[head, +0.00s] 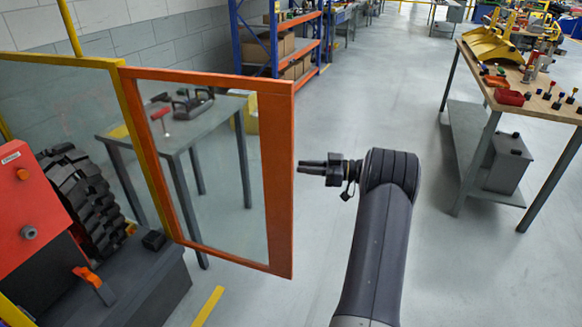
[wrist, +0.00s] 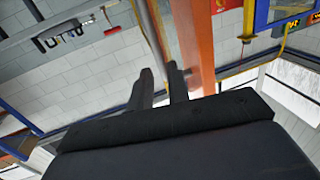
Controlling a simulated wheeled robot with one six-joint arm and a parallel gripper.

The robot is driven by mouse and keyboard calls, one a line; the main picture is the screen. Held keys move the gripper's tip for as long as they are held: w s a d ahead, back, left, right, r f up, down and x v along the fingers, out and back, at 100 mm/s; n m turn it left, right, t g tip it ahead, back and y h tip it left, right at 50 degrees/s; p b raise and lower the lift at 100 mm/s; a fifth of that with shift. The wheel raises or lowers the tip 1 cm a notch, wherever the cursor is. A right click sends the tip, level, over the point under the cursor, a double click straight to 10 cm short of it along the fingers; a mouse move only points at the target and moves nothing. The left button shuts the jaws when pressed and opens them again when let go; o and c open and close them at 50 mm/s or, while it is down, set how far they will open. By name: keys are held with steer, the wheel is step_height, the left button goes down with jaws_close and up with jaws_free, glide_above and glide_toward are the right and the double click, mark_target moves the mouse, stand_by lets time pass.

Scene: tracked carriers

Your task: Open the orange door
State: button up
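The orange door (head: 279,180) is a glazed panel in an orange frame, left of centre in the head view. Its left side meets a yellow-framed glass panel (head: 133,130); I cannot tell how far it stands open. No handle is clear in the head view. My gripper (head: 300,167) points left at the door's right upright, close to it; contact cannot be told. In the wrist view, my gripper (wrist: 160,75) has its two dark fingers apart. The orange upright (wrist: 194,45) rises just right of them. A thin grey bar (wrist: 153,32) shows beyond the fingers; nothing is clearly held.
Behind the glass stands a grey table (head: 180,135) with tools. A red machine (head: 30,215) and a black ribbed part (head: 78,190) are at the left. A workbench (head: 540,108) stands at the right and a shelf (head: 290,55) behind. The floor around my arm is clear.

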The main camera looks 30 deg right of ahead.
mark_target(284, 166)
steer(key=v, duration=0.3)
steer(key=shift+s+d, duration=0.25)
steer(key=x, duration=1)
steer(key=shift+w+a+p, duration=0.25)
steer(key=shift+a+p, duration=0.05)
steer(key=shift+p, duration=0.05)
steer(key=shift+s+a, duration=0.2)
steer(key=shift+d, duration=0.1)
